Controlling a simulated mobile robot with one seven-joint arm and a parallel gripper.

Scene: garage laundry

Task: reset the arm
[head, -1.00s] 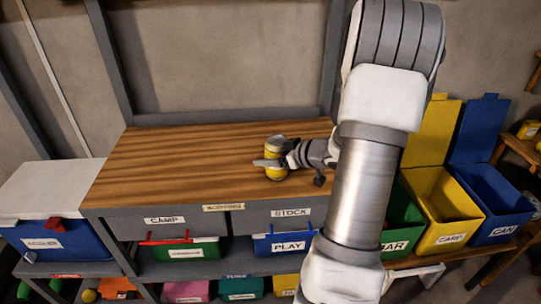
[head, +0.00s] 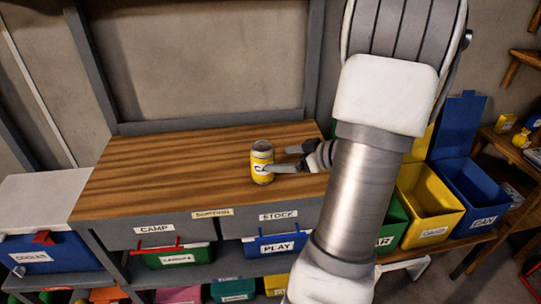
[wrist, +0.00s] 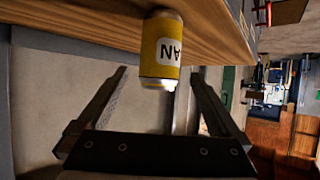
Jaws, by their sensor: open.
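A yellow can (head: 262,163) with a pale label stands upright on the wooden worktop (head: 150,165), near its right end. My gripper (head: 281,159) is just right of the can, with its fingers spread and nothing held. The near finger's tip overlaps the can's right edge in the head view; I cannot tell whether it touches. In the wrist view the can (wrist: 161,50) shows beyond the open fingers of my gripper (wrist: 160,78). My arm reaches in from the right and hides part of the worktop's right end.
Labelled bins stand below the worktop, including a blue PLAY bin (head: 278,247). Open yellow (head: 428,208) and blue (head: 478,195) bins stand at right. A blue cooler (head: 45,254) is at left. The worktop's left half is clear.

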